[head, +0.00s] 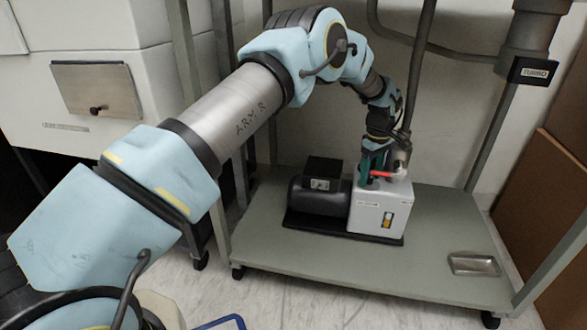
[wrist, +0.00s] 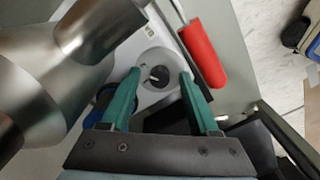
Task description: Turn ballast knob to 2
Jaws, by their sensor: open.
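The vacuum pump (head: 378,210) is a pale box joined to a black motor on the cart's lower shelf. The ballast knob (wrist: 158,75) is a small dark knob on a round light-grey dial on the pump's top, seen in the wrist view. My gripper (wrist: 159,80) is open, its two green fingers on either side of the dial in that view. I cannot tell whether they touch it. In the head view my gripper (head: 377,165) points down over the pump's top, and the knob is hidden there. The dial's numbers are not readable.
A red handle (wrist: 203,52) lies just right of the fingers in the wrist view. A thick metal pipe (wrist: 42,75) stands close on the left. The cart shelf (head: 440,220) holds a small metal tray (head: 473,264) at right. Cart posts rise around the arm.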

